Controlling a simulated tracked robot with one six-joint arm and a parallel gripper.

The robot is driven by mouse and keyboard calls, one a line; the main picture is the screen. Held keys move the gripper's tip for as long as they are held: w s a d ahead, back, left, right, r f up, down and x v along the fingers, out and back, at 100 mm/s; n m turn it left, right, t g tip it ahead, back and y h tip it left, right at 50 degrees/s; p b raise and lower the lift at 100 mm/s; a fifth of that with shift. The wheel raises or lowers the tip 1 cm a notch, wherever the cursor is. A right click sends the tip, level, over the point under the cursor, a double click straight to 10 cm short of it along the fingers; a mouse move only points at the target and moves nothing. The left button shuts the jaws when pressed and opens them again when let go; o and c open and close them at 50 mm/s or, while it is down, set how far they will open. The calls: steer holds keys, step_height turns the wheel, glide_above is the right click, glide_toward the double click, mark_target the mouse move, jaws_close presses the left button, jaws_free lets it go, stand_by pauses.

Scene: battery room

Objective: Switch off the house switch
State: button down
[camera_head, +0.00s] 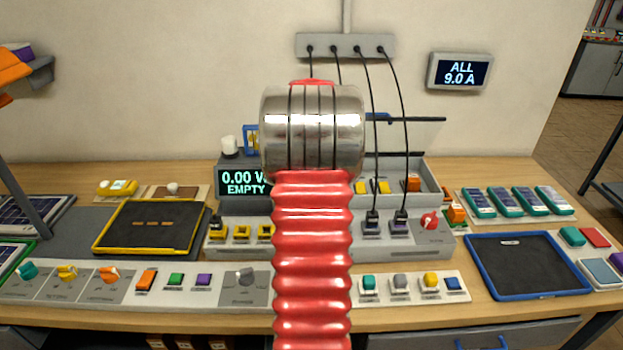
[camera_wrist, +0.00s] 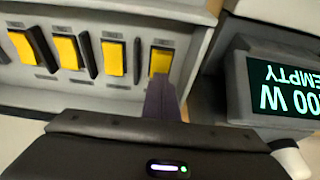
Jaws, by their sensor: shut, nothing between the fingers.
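In the wrist view a row of yellow rocker switches (camera_wrist: 65,52) sits on a grey panel. The picture is turned upside down. I cannot read the labels, so I cannot tell which is the house switch. My gripper (camera_wrist: 160,92) is shut and empty. Its purple fingertips are at the lower edge of the rightmost switch (camera_wrist: 160,62), overlapping it; I cannot tell whether they touch. In the head view two yellow switches (camera_head: 381,187) show right of my arm; my gripper and the other switches there are hidden behind my arm.
A display (camera_head: 241,182) reads 0.00 and EMPTY, left of my arm. Black cables (camera_head: 404,110) hang from a wall strip to plugs (camera_head: 400,226) at the right. Front panels (camera_head: 320,290) carry knobs and coloured buttons.

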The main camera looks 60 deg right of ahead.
steer(key=shift+s+a+f, duration=0.1)
steer(key=shift+a+f, duration=0.05)
steer(key=shift+s+a, duration=0.3)
steer(key=shift+a, duration=0.35)
steer(key=shift+r, duration=0.2)
steer(key=shift+r, duration=0.6)
steer(key=v, duration=1.2)
steer(key=shift+s+r, duration=0.2)
steer(key=shift+r, duration=0.05)
steer(key=shift+w+d+r, duration=0.2)
steer(key=shift+w+d, duration=0.05)
steer(key=shift+d, duration=0.4)
steer(key=shift+f, duration=0.15)
